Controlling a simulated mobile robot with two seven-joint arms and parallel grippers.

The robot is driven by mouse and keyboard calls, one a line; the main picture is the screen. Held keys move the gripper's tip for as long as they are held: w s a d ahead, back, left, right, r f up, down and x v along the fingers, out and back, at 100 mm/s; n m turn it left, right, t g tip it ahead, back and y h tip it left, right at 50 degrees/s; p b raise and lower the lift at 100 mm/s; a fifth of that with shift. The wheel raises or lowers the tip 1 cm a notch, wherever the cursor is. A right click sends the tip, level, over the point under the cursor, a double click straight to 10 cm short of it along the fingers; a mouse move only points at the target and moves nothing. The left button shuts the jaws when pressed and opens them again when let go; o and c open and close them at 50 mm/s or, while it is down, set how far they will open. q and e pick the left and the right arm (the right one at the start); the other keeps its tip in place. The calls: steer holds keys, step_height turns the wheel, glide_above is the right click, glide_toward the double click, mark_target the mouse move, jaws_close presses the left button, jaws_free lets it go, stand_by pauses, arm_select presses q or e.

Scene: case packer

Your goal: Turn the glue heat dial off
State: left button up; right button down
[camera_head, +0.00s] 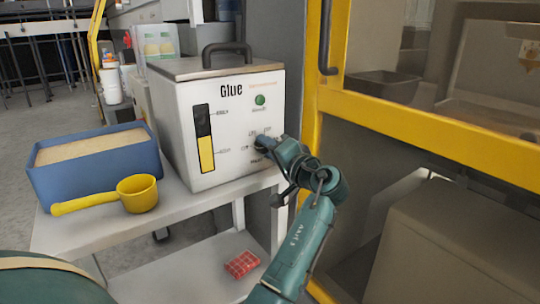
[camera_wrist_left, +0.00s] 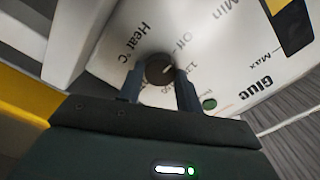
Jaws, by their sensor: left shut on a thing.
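The white glue machine (camera_head: 225,115) stands on a light table, its front printed "Glue". Its dark, round heat dial (camera_wrist_left: 160,68) sits among the labels "Heat °C", "Off" and numbers in the left wrist view. A small pale mark shows on the dial's face, but I cannot tell exactly which label it points at. My left gripper (camera_head: 268,144) is at the lower right of the machine's front and hides most of the dial in the head view. In the left wrist view its two fingers (camera_wrist_left: 159,82) are shut on the dial from both sides. My right gripper is not in view.
A green button (camera_head: 260,100) sits above the dial. A blue bin (camera_head: 95,180) of pale granules and a yellow scoop (camera_head: 137,194) are at the table's left. A red block (camera_head: 242,264) lies on the lower shelf. A yellow-framed machine (camera_head: 425,125) stands close on the right.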

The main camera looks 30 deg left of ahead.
arm_select(q)
steer(key=shift+r+n, duration=0.1)
steer(key=shift+n, duration=0.3)
steer(key=o, duration=1)
steer(key=p+v, duration=0.1)
steer(key=v, duration=1.2)
steer(key=shift+p, duration=0.3)
